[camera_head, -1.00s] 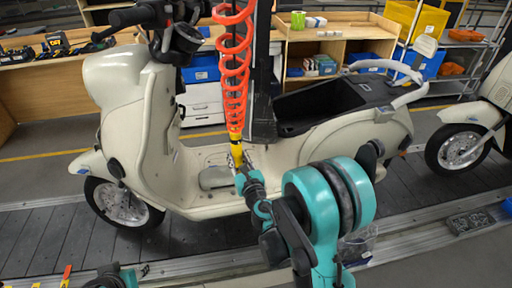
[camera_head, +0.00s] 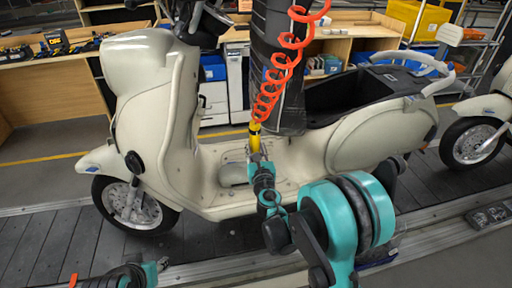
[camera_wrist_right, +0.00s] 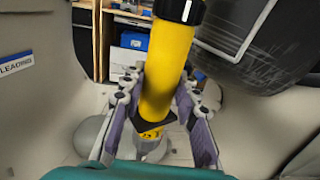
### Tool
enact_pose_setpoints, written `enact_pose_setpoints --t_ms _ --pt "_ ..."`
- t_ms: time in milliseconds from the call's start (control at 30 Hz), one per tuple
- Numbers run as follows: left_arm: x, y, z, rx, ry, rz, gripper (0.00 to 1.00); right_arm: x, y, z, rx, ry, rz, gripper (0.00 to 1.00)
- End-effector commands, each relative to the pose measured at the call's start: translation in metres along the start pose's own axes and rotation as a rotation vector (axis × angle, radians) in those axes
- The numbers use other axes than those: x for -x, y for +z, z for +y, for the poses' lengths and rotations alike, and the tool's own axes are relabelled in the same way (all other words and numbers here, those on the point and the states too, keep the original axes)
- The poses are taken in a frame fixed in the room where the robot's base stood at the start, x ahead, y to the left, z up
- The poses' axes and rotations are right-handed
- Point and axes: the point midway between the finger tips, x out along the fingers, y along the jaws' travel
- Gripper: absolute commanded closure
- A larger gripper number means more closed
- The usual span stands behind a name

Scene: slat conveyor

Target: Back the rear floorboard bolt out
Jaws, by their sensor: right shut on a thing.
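The cream scooter (camera_head: 155,95) stands on the slat conveyor. Its floorboard (camera_head: 282,178) shows low between front shield and seat, with a grey oval pad (camera_head: 234,174) on it. My right gripper (camera_head: 257,160) is shut on a yellow driver tool (camera_head: 254,138) that hangs from an orange coiled hose (camera_head: 271,88). The wrist view shows the gripper's fingers (camera_wrist_right: 158,108) on both sides of the yellow tool body (camera_wrist_right: 168,70), which stands nearly upright above the floorboard. The tool's tip and the rear bolt cannot be made out. My left gripper's fingers are not visible.
The open black seat compartment (camera_head: 345,100) is right of the tool. A dark column (camera_head: 277,60) stands close behind it. A second scooter (camera_head: 480,130) is at the right edge. Workbenches (camera_head: 60,75) line the back. The dark conveyor slats (camera_head: 40,235) run along the front.

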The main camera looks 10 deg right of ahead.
Motion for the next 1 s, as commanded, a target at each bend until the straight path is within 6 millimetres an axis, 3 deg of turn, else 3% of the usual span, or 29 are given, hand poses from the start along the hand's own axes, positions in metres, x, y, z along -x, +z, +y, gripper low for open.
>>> enact_pose_setpoints --t_ms 500,1000 --pt "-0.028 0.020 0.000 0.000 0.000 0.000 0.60 0.000 -0.052 0.000 0.000 0.000 0.000 1.00" --pt "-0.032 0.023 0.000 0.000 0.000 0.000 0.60 0.000 -0.064 0.000 0.000 0.000 0.000 1.00"
